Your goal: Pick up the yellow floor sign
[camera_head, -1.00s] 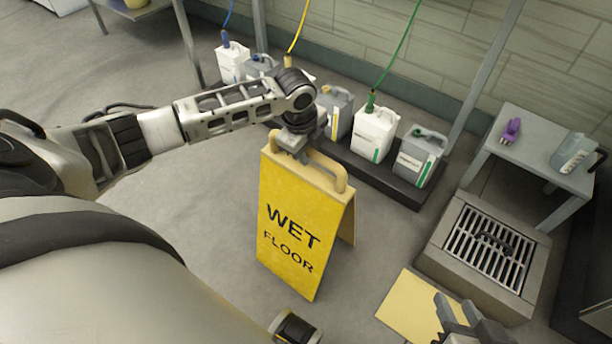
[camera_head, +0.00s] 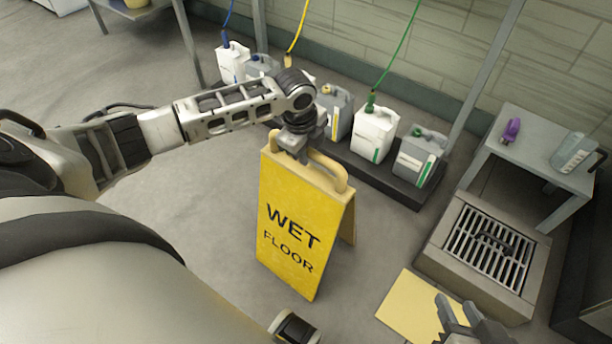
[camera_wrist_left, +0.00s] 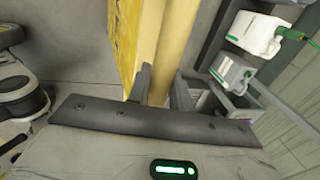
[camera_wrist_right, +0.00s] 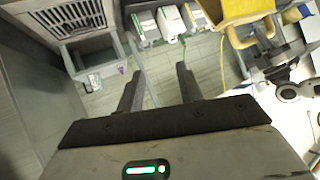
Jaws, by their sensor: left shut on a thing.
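The yellow floor sign (camera_head: 292,228) reads "WET FLOOR" and stands upright as an A-frame in the middle of the head view, with a tan handle loop on top. My left gripper (camera_head: 293,152) is at the left part of that handle, shut on it. In the left wrist view the fingers (camera_wrist_left: 160,88) clasp the yellow-tan handle (camera_wrist_left: 176,50). My right gripper (camera_head: 447,312) is at the bottom right of the head view, away from the sign. In the right wrist view its fingers (camera_wrist_right: 158,88) are wide apart with nothing between them; the sign (camera_wrist_right: 248,12) shows at the top right.
Several jugs (camera_head: 374,134) stand on a dark low platform (camera_head: 372,178) behind the sign. A floor grate (camera_head: 490,248), a grey table (camera_head: 535,160) with a purple item (camera_head: 511,130) and a clear bottle (camera_head: 572,152) are at right. A yellow floor patch (camera_head: 405,305) lies near my right gripper.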

